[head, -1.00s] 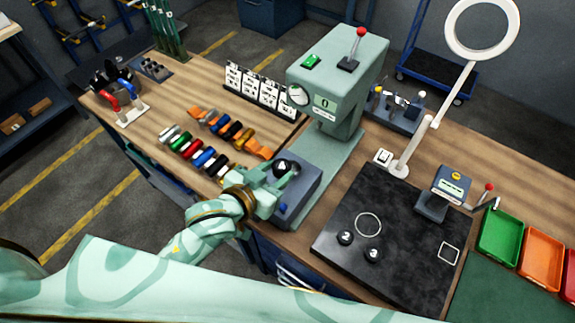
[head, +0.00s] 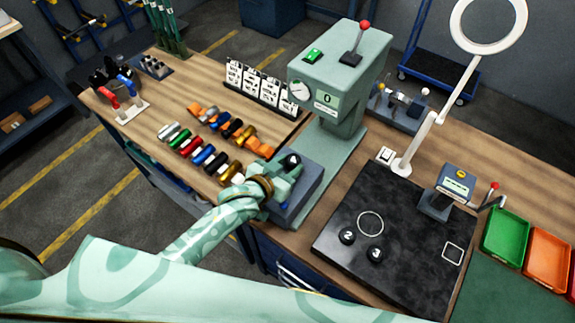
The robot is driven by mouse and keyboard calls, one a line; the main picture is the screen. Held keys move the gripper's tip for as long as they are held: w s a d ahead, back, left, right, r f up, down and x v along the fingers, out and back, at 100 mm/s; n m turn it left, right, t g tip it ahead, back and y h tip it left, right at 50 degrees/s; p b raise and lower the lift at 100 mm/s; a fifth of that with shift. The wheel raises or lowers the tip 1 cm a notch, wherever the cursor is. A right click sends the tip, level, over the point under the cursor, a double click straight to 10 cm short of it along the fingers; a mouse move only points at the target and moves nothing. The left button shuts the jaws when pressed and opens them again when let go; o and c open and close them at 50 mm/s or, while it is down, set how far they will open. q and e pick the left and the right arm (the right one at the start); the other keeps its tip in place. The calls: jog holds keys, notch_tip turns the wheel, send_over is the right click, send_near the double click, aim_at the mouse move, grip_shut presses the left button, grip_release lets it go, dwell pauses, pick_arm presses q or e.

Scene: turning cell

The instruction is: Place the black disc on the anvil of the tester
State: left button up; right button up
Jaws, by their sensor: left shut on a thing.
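The tester (head: 338,75) is a pale green machine with a red-knobbed lever, a dial and a small display reading 0. A blue-grey block (head: 312,178) stands at the front of its green base; I cannot make out a separate anvil surface on it. My left gripper (head: 288,168) is over this block, shut on a black disc (head: 292,160), which shows only partly between the fingers. I cannot tell whether the disc touches the block. My right gripper is not in view.
Several coloured rolls (head: 204,154) lie left of my gripper. A row of white cards (head: 262,88) stands behind them. The black mat (head: 400,220) and a ring lamp (head: 404,166) are to the right. Green (head: 505,236) and orange (head: 548,257) trays stand at the far right.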

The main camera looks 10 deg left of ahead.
pick_arm(q)
jog(key=shift+f, duration=0.1)
jog(key=o, duration=1.1)
jog(key=shift+s+a+r, duration=0.1)
jog(key=shift+s+r, duration=0.1)
jog(key=shift+s, duration=0.05)
jog(key=v, duration=1.1)
jog(key=shift+s+a+r+p, duration=0.15)
jog(key=shift+p, duration=0.25)
